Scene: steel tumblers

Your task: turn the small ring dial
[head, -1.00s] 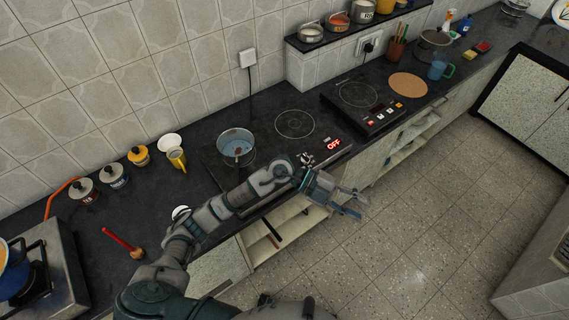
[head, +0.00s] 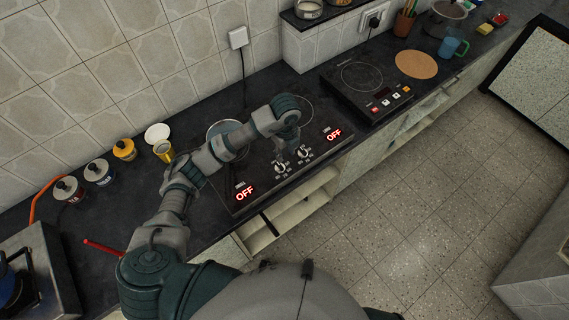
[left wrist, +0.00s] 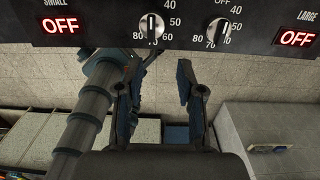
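The small ring dial (left wrist: 151,26) is the left of two knobs on the black cooktop panel, beside the "SMALL" label and a red OFF display, in the left wrist view. Its pale pointer stands upright. In the head view this dial (head: 281,167) is the left knob on the front strip. The large ring dial (left wrist: 218,31) is to its right, its pointer slightly tilted. My left gripper (left wrist: 164,62) is open and empty, its fingers apart just below the two dials in the wrist view. In the head view the left gripper (head: 288,138) hangs over the panel; its fingertips are unclear.
A second cooktop (head: 366,88) and a round cork-colored board (head: 416,64) are to the right. Open shelves (head: 290,214) lie below the counter edge.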

